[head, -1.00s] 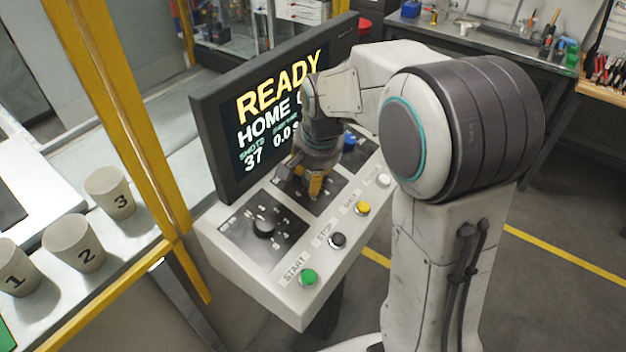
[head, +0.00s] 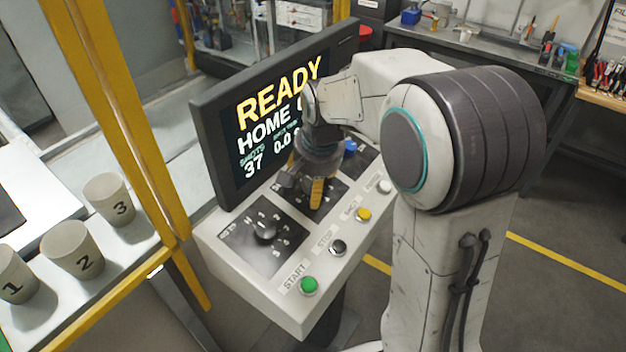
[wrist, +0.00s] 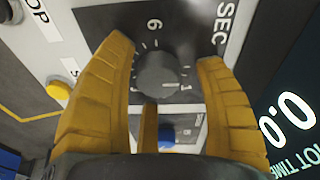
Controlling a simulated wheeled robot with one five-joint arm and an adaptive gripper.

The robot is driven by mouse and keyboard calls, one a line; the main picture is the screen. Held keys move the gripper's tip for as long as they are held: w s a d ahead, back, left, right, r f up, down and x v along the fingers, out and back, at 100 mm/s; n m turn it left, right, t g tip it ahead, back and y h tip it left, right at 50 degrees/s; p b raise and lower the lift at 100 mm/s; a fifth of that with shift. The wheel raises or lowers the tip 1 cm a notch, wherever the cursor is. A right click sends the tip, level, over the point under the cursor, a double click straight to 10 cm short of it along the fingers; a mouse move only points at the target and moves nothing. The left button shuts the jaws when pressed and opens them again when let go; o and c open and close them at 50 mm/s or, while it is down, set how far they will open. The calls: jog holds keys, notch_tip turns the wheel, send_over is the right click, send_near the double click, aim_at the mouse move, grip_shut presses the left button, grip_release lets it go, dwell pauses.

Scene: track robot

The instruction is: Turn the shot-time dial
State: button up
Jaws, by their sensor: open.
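The dial (wrist: 157,74) under my gripper is a round dark grey knob with a white pointer line, on a dark plate marked SEC with a 6 and a 1 at its scale. The pointer points to the right, near the 1. My gripper (wrist: 164,54) is open, its yellow fingers on either side of the dial in the wrist view, with visible gaps. In the head view, my gripper (head: 303,188) is low over the middle plate of the white console (head: 222,241) and hides that dial. Contact cannot be told.
A second black dial (head: 264,231) is to the left, and a blue knob (head: 350,147) beyond. Green (head: 308,285), black (head: 338,247) and yellow (head: 363,215) buttons line the front. The screen (head: 270,115) stands close behind, reading READY. A yellow post (head: 128,130) rises at left.

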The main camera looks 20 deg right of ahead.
jog(key=v, duration=1.2)
dwell(0.6)
